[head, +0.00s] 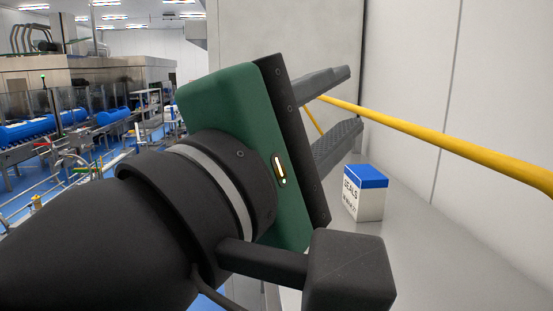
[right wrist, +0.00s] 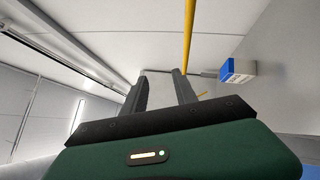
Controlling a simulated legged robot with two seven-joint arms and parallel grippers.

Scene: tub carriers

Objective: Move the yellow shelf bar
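The yellow shelf bar (head: 440,138) runs along the pale wall, from near my right gripper's fingers down to the right edge of the head view. A short yellow piece slopes down between the fingers in that picture. In the right wrist view the bar (right wrist: 188,35) comes down from the top edge to the right finger, which hides part of it. My right gripper (head: 354,98) has a green body and dark fingers. The fingers (right wrist: 160,73) stand apart with nothing gripped between them; whether one touches the bar is unclear. My left gripper is not in view.
A blue and white box marked "SEALS" (head: 365,193) stands on the grey surface (head: 420,255) below the bar, right of the fingers. It also shows in the right wrist view (right wrist: 237,71). Blue drums (head: 40,128) and machinery stand far off at the left.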

